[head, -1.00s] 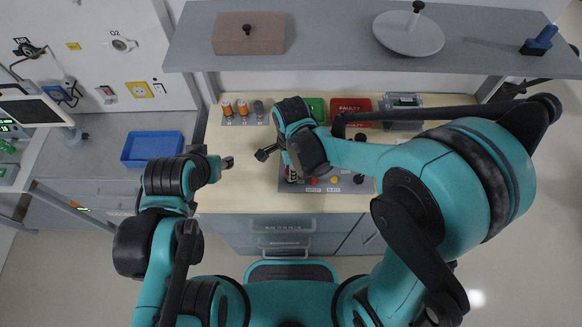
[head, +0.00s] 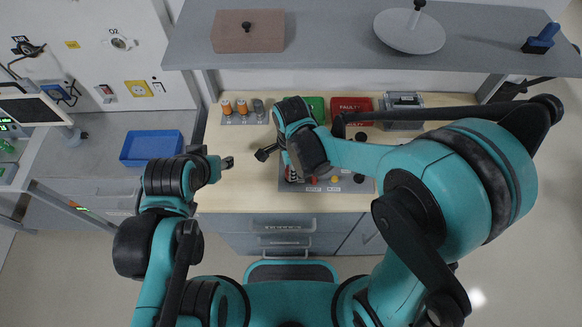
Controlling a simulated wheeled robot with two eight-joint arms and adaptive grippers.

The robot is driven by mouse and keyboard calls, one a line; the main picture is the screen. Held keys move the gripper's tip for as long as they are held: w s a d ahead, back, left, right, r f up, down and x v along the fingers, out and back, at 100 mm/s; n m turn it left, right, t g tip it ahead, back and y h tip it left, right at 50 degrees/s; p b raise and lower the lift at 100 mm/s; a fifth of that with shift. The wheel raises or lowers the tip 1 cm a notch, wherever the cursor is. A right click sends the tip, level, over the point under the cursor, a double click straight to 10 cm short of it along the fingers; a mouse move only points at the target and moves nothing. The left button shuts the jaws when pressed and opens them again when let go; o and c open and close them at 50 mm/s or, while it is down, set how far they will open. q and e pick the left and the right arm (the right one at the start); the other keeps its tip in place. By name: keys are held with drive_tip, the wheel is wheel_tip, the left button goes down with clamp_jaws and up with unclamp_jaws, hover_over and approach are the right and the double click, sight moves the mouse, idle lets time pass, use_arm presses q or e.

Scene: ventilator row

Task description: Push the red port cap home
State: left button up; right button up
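A grey panel (head: 325,187) lies near the front of the wooden bench, partly hidden by my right arm. Small round caps stand along it: a red one (head: 312,180), an orange one (head: 335,180) and a dark one (head: 358,178). How deep the red cap sits cannot be told. My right gripper (head: 262,154) is over the bench, left of the panel and apart from the red cap. My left gripper (head: 228,162) is over the bench's left side, touching nothing that I can see. The fingers of both are too small to read.
A blue tray (head: 151,162) is on the grey counter at left. Orange-topped vials (head: 242,107) stand at the bench's back left. A green box (head: 316,107), a red box (head: 350,106) and a grey device (head: 403,112) line the back. A shelf (head: 330,40) overhangs.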

drive_tip(key=shift+f+b, duration=0.6)
drive_tip(key=shift+f, duration=0.05)
idle(0.6)
idle(0.3)
drive_tip(key=o, duration=0.9)
drive_tip(key=shift+c, duration=0.2)
drive_tip(key=shift+r+p, duration=2.7)
drive_tip(key=shift+r, duration=0.9)
drive_tip(key=shift+f, duration=0.1)
